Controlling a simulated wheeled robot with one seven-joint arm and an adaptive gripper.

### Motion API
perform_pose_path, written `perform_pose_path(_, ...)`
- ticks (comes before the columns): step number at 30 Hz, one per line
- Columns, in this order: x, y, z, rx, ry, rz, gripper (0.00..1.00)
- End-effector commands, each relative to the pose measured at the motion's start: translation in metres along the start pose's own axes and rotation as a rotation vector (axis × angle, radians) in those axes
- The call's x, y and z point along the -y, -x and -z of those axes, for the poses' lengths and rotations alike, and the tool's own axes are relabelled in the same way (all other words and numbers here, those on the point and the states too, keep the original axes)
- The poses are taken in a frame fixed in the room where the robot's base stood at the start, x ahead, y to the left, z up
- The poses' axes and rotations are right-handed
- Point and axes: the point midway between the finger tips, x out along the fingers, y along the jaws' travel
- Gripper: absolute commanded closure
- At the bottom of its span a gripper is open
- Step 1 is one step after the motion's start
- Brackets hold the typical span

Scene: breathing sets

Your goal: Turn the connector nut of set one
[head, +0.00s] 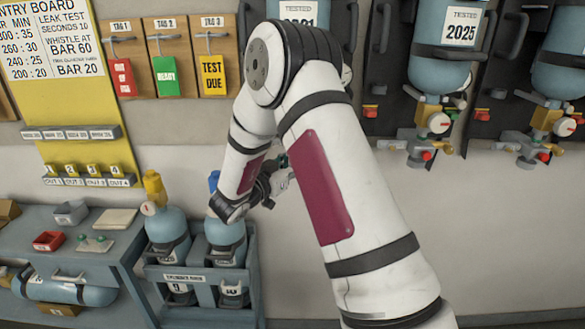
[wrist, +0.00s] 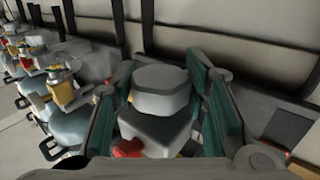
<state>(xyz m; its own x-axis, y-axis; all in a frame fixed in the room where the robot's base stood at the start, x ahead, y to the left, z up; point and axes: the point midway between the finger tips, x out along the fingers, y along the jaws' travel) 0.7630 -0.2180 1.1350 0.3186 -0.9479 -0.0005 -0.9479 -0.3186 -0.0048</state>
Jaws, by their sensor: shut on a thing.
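In the wrist view my gripper (wrist: 166,84) has its two green-lined fingers on either side of a pale grey, many-sided nut (wrist: 160,92), and is shut on it. Below the nut is a wider grey block (wrist: 155,130) with a red knob (wrist: 127,148) at its left. In the head view my gripper (head: 277,178) is mostly hidden by my white arm. The arm also hides most of the set behind it; only part of its cylinder (head: 300,12), with a "TESTED" label, shows at the top. I cannot read a set number.
Two more breathing sets (head: 440,68) (head: 560,75) hang on the wall at the right; they also show at the left of the wrist view (wrist: 70,95). A cylinder rack (head: 205,280) stands at the lower left beside a grey bench (head: 105,245). Tags hang on a wooden board (head: 180,28).

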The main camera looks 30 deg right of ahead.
Motion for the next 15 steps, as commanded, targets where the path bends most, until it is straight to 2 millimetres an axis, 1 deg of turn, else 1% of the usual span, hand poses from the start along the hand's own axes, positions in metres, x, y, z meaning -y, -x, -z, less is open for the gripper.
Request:
perform_pose_path(1, 0.0061, -0.0005, -0.0015, -0.005, -0.007, -0.041, 0.87)
perform_pose_path(2, 0.0065, -0.0004, -0.0017, -0.005, -0.008, -0.069, 0.87)
perform_pose_path(15, 0.0045, -0.0018, -0.0030, -0.003, -0.008, -0.468, 0.87)
